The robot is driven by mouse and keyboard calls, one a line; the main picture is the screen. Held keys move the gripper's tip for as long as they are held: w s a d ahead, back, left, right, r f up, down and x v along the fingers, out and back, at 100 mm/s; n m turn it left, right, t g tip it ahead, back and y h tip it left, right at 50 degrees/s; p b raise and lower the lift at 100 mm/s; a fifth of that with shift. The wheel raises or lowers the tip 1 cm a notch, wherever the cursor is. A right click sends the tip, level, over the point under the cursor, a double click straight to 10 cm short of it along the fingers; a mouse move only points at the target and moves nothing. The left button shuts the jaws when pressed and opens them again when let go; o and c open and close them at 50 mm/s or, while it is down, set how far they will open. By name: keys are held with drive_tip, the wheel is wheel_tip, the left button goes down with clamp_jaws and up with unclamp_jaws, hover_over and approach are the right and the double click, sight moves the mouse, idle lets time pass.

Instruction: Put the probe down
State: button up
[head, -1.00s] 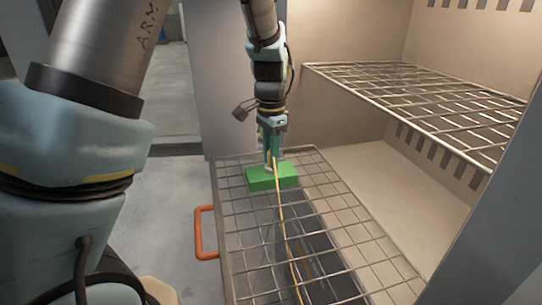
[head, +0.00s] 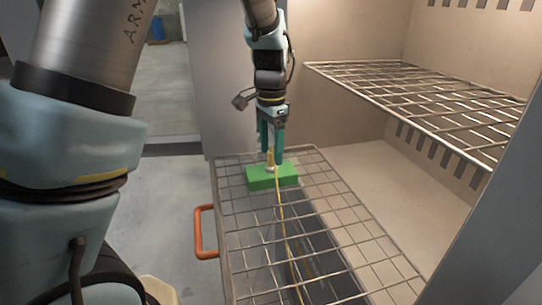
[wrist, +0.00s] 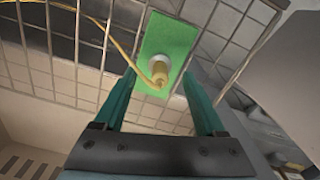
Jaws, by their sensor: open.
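The probe (head: 271,157) is a small yellowish piece with a white lower part and a yellow cable. It stands upright on a green block (head: 262,183) on the wire rack. In the wrist view the probe (wrist: 160,72) shows near the middle of the green block (wrist: 168,38), with its cable running off to the upper left. My gripper (head: 271,158) is above the block with its two teal fingers apart, one on each side of the probe. In the wrist view my gripper (wrist: 161,85) shows clear gaps between the fingers and the probe.
The wire rack (head: 232,225) is pulled out and has an orange handle (head: 199,232) on its left side. The yellow cable (head: 283,230) runs along the rack towards me. A higher wire shelf (head: 420,95) stands to the right. A grey wall edge (head: 480,220) is at the right.

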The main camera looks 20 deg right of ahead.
sight(271, 151)
wheel_tip(271, 151, up, 10)
drive_tip(key=shift+b, duration=0.3)
drive_tip(key=s+a+f+n, duration=0.1)
drive_tip(key=a+f+n, duration=0.2)
drive_tip(key=a, duration=0.7)
drive_tip(key=s+a+f+n+t, duration=0.1)
drive_tip(key=a+f+n, duration=0.3)
drive_tip(key=a+n, duration=0.3)
drive_tip(key=s+a+f+n, duration=0.2)
drive_tip(key=a+n, duration=0.3)
drive_tip(key=a, duration=0.8)
drive_tip(key=shift+a+f+t, duration=0.15)
drive_tip(key=shift+f+t, duration=0.15)
drive_tip(key=shift+f, duration=0.6)
